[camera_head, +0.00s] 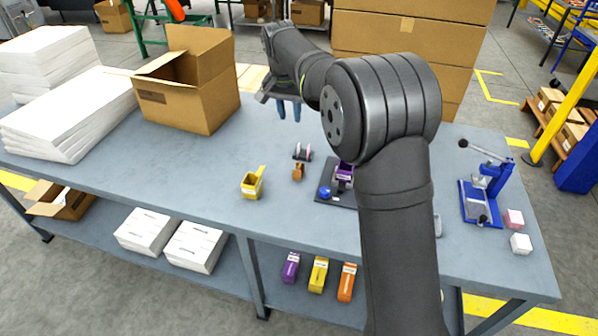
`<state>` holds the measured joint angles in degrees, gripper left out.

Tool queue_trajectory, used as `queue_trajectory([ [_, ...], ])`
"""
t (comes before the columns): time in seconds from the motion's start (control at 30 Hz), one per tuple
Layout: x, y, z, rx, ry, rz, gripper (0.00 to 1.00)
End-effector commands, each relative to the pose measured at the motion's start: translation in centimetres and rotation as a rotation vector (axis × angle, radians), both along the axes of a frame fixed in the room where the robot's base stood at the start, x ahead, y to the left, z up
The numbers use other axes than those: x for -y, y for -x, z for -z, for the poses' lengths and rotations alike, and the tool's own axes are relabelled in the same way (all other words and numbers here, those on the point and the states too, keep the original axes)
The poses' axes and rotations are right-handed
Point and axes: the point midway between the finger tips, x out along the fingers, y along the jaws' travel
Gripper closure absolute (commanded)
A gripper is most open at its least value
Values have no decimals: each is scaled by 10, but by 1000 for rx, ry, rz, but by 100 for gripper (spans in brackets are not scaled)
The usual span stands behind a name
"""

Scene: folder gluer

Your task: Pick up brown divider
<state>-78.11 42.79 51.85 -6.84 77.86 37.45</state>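A small orange-brown piece (298,172) stands on the grey-blue table (215,165), near the middle. It is the only small brown thing I see on the tabletop, but it is too small for me to be sure that it is the divider. My gripper (289,112) is above the back part of the table, behind the brown piece and apart from it. Its two blue fingertips point down with a gap between them, and nothing shows between them.
An open cardboard box (195,95) stands left; a blue press (483,195) stands right.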

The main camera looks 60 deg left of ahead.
Motion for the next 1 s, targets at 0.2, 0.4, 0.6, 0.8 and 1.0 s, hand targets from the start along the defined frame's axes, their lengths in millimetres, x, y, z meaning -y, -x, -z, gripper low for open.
queue_trajectory([
  [0.2,-26,-30,37,-100,76,15,72],
  [0.4,-33,-39,51,-140,103,13,72],
  [0.6,-32,-39,80,-144,108,12,72],
  [0.8,-32,-39,125,-144,108,11,72],
  [1.0,-32,-39,161,-143,107,12,72],
])
